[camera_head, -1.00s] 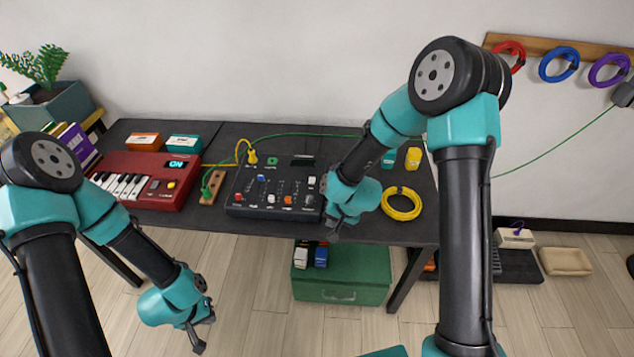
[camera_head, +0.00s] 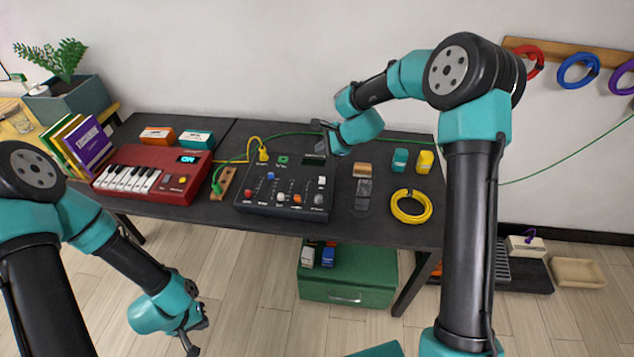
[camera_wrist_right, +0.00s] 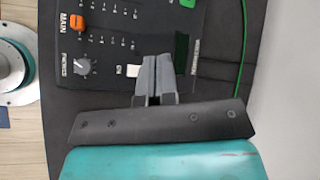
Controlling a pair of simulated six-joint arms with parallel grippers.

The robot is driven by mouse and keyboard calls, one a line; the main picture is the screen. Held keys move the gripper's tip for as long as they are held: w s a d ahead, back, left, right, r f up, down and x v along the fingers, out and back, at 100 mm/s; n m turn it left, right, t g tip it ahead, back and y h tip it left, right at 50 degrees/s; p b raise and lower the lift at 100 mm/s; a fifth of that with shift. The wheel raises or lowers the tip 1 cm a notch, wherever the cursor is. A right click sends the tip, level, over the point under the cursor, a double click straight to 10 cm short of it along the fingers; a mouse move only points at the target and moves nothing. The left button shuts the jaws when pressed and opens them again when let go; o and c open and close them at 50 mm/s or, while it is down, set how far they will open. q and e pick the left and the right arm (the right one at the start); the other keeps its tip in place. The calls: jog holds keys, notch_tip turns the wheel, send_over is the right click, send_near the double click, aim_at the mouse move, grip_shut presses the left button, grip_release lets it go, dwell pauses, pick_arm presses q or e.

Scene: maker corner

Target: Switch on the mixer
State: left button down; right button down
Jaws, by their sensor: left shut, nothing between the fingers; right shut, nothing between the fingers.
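The mixer (camera_head: 262,205) is a dark box with knobs and coloured sliders in the middle of the table. Its small screen (camera_head: 313,159) is dark; the right wrist view also shows this dark screen (camera_wrist_right: 181,54). A white switch (camera_head: 322,181) sits at its right side, beside an "ON" mark in the wrist view (camera_wrist_right: 133,71). My right gripper (camera_head: 320,126) is shut and empty near the mixer's far right corner; in the wrist view its fingertips (camera_wrist_right: 155,58) overlap the panel between switch and screen. Contact cannot be told. My left gripper (camera_head: 198,338) is shut and empty, left of and below the table.
A red keyboard (camera_head: 150,172) with a lit "ON" display stands left of the mixer. A yellow cable coil (camera_head: 411,206) and a small wood-topped item (camera_head: 362,170) lie to its right. A green cable (camera_head: 390,138) runs behind. A green case (camera_head: 345,272) is below.

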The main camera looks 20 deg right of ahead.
aim_at(322, 182)
jog(key=shift+s+f, duration=0.15)
jog(key=shift+f, duration=0.2)
jog(key=shift+f, duration=0.1)
jog(key=shift+s+a+f, duration=0.1)
jog(key=shift+s+f, duration=0.05)
jog(key=shift+f, duration=1.3)
jog(key=shift+s+f, duration=0.15)
jog(key=shift+f, duration=1.25)
jog(key=shift+s+a+f, duration=0.1)
jog(key=shift+s+f, duration=0.05)
jog(key=shift+f, duration=1.3)
jog(key=shift+f, duration=0.1)
jog(key=shift+f, duration=0.3)
jog(key=shift+s+f, duration=0.1)
jog(key=shift+f, duration=0.15)
jog(key=shift+r, duration=0.1)
jog(key=shift+r, duration=0.6)
